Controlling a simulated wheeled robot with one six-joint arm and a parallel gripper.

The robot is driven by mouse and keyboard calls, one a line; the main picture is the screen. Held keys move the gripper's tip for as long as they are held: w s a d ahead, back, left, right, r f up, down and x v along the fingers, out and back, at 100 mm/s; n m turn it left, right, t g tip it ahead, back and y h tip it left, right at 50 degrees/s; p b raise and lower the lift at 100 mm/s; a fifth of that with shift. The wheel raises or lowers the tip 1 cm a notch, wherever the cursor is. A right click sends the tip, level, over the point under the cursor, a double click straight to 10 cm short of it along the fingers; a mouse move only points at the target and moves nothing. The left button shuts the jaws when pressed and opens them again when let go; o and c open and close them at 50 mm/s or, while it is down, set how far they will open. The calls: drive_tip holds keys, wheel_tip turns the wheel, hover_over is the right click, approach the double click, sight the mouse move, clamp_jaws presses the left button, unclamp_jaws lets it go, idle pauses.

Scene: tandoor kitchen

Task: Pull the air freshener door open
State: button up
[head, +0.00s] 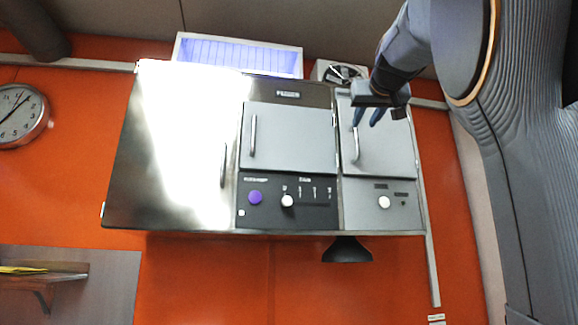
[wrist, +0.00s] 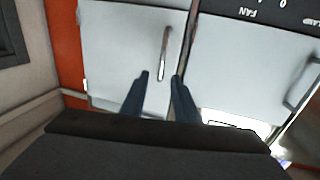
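The wall unit has a grey right-hand door (head: 392,148) with an upright bar handle (head: 356,147); no label on it that I can read names the air freshener. The door appears shut. My gripper (head: 367,118) is at the upper part of this handle, its two blue fingers apart. In the wrist view, my gripper (wrist: 160,77) is open, with the near end of the handle (wrist: 164,50) showing between the fingertips. The door (wrist: 125,50) fills the upper left there. I cannot tell whether the fingers touch the handle.
A middle door (head: 290,135) with its own handle is left of it, then a shiny large door (head: 180,150). Knobs (head: 384,202) sit below the doors. A lit bluish box (head: 238,54) and a fan (head: 342,74) are above. A clock (head: 20,115) hangs left.

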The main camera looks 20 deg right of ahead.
sight(356, 135)
drive_tip(key=p+x, duration=0.3)
drive_tip(key=x, duration=0.3)
drive_tip(key=shift+w+a, duration=0.1)
drive_tip(key=shift+w, duration=0.05)
drive_tip(key=shift+w+d+f, duration=0.1)
drive_tip(key=shift+w+d, duration=0.2)
drive_tip(key=shift+w, duration=0.2)
clamp_jaws()
